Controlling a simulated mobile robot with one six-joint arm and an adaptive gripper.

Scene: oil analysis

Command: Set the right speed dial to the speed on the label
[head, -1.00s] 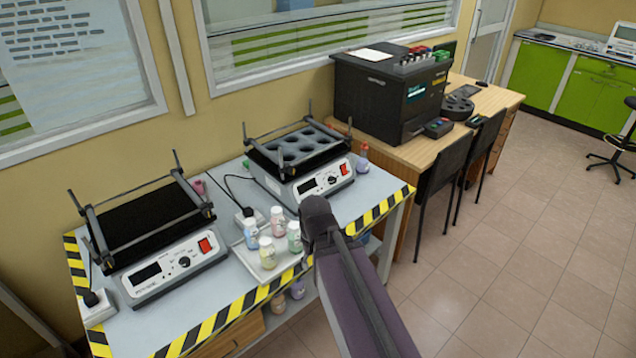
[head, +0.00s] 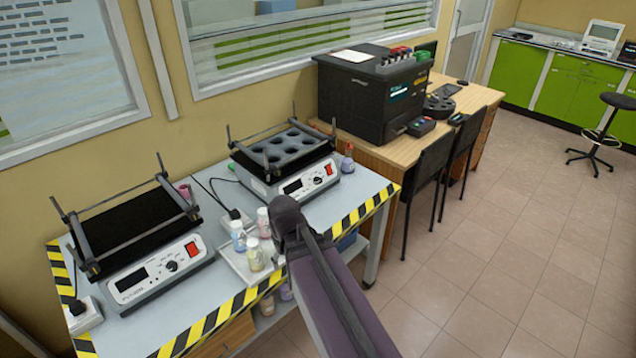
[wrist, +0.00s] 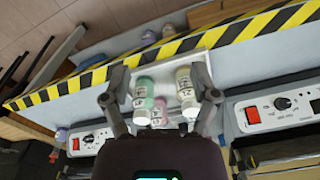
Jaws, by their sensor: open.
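The right shaker (head: 285,170) stands at the back right of the bench, with a black multi-hole rack on top. Its front panel has a dark display, a red switch and the right speed dial (head: 318,181). The dial also shows at the left of the wrist view (wrist: 88,138). My gripper (wrist: 161,88) is open and empty above the bottle tray, apart from the dial. In the head view my arm hides the fingers. Several small labelled bottles (head: 256,255) stand on the white tray (head: 232,262). No speed is readable on any label or display.
The left shaker (head: 158,272) with its own dial and red switch stands at the front left. A small purple bottle (head: 347,158) stands right of the right shaker. A black analyser (head: 365,95) sits on the wooden desk. Striped tape marks the bench edge.

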